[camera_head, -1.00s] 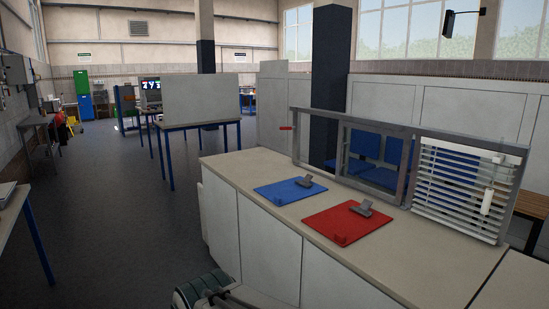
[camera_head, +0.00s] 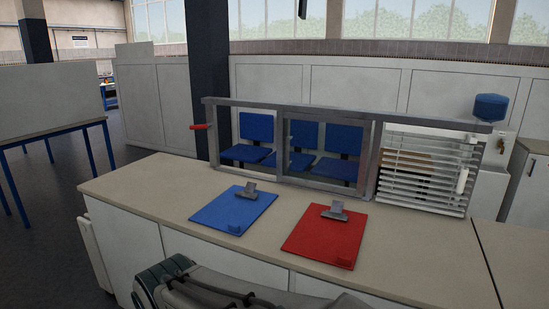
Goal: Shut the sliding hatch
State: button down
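The sliding hatch is a grey metal frame (camera_head: 300,108) standing upright along the back of the counter. A grey-edged sash (camera_head: 284,146) fills its middle part, and blue chairs show through it. The left part looks open, with a clear view of a chair behind. The right part is covered by a white slatted blind (camera_head: 420,165) with a white upright handle (camera_head: 462,180) near its right edge. A small red piece (camera_head: 200,127) sticks out at the frame's left end. Part of my arm shows at the bottom edge, in front of the counter. My gripper is not in view.
A blue clipboard (camera_head: 228,212) and a red clipboard (camera_head: 315,243) lie on the beige counter (camera_head: 420,262) in front of the hatch. Blue chairs (camera_head: 257,127) stand behind it. A blue-legged table with a white panel (camera_head: 50,102) stands at left, with open floor around it.

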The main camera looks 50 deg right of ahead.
aim_at(366, 125)
jog(key=z, duration=1.05)
jog(key=i, duration=0.95)
jog(key=z, duration=0.95)
